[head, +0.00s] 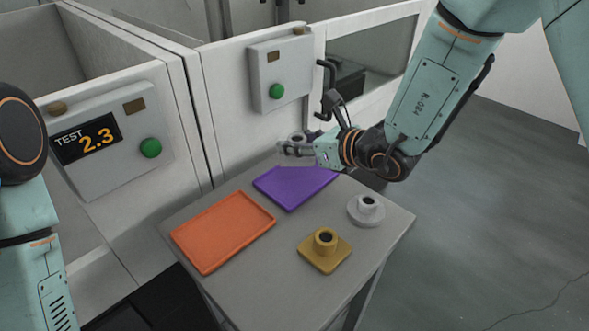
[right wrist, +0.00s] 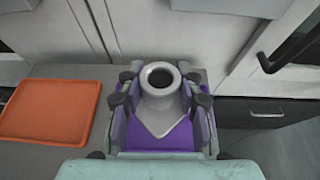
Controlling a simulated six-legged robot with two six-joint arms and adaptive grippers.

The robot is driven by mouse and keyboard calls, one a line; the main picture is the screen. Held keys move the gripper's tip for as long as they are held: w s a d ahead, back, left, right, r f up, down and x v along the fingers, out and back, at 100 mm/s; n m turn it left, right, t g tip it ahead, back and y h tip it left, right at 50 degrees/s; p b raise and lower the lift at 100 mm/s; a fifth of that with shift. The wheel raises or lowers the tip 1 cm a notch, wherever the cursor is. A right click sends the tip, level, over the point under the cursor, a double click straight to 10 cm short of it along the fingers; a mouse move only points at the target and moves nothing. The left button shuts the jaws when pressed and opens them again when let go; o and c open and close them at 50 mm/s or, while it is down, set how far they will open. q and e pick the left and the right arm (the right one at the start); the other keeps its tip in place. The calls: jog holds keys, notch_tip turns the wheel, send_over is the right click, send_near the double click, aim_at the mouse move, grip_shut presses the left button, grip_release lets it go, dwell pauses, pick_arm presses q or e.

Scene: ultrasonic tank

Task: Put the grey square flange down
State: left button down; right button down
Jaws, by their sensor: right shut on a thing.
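The grey square flange (right wrist: 162,116) has a round collar with a dark bore and a square base, one corner towards me in the right wrist view. My right gripper (right wrist: 160,104) is shut on it, a finger on either side. In the head view the right gripper (head: 292,149) is at the back of the purple tray (head: 290,188), partly hiding the flange. The purple tray also shows beneath the flange in the right wrist view (right wrist: 160,138). I cannot tell whether the flange touches it. My left arm shows at the left edge; its gripper is out of view.
An orange tray (head: 222,232) lies left of the purple one on the grey table (head: 190,210). A yellow square flange (head: 325,252) and a light grey round flange (head: 366,210) stand at the right. White cabinets with green buttons (head: 277,91) and a dark handle (head: 325,88) are behind.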

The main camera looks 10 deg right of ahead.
aim_at(298, 178)
jog(key=f, duration=0.3)
jog(key=shift+w+d+f, duration=0.2)
jog(key=shift+w, duration=0.2)
jog(key=shift+f, duration=0.4)
jog(key=shift+s+a+f+b, duration=0.1)
jog(key=shift+s+f+b, duration=0.15)
jog(key=shift+f, duration=0.35)
jog(key=shift+s+f+b, duration=0.15)
jog(key=shift+f+b, duration=0.05)
jog(key=shift+f, duration=0.35)
jog(key=shift+w+f, duration=0.15)
jog(key=shift+w, duration=0.15)
jog(key=c, duration=1.3)
grip_release()
jog(key=shift+f, duration=0.1)
jog(key=o, duration=0.4)
jog(key=shift+s+r, duration=0.25)
jog(key=shift+w+f, duration=0.15)
jog(key=shift+w, duration=0.05)
jog(key=p+v, duration=0.1)
jog(key=v, duration=0.9)
jog(key=shift+s+r+p, duration=0.15)
jog(key=shift+r+p, duration=0.1)
jog(key=shift+p, duration=0.1)
jog(key=shift+v, duration=0.85)
